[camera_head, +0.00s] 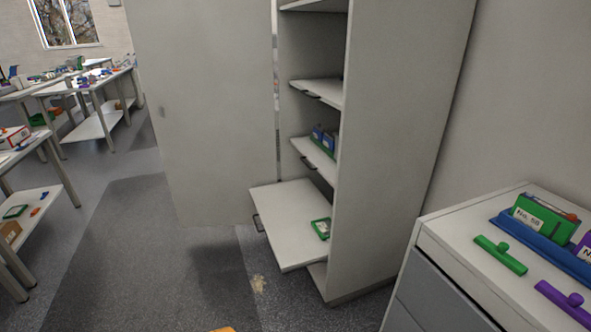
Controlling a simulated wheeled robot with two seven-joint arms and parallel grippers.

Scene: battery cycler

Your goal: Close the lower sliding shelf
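The lower sliding shelf (288,217) is a pale grey board pulled well out of the tall cabinet (392,150). It sticks out to the left past the shelves above it. A dark handle (257,222) is on its left front edge. A green item (321,228) with a pale label lies on it near the cabinet side. The cabinet door (205,110) stands open to the left.
Higher shelves (316,158) hold blue items and sit further in. A drawer unit (505,265) stands at the front right with green, blue and purple items on top. Workbenches (90,85) line the left. The floor (130,255) before the shelf is clear.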

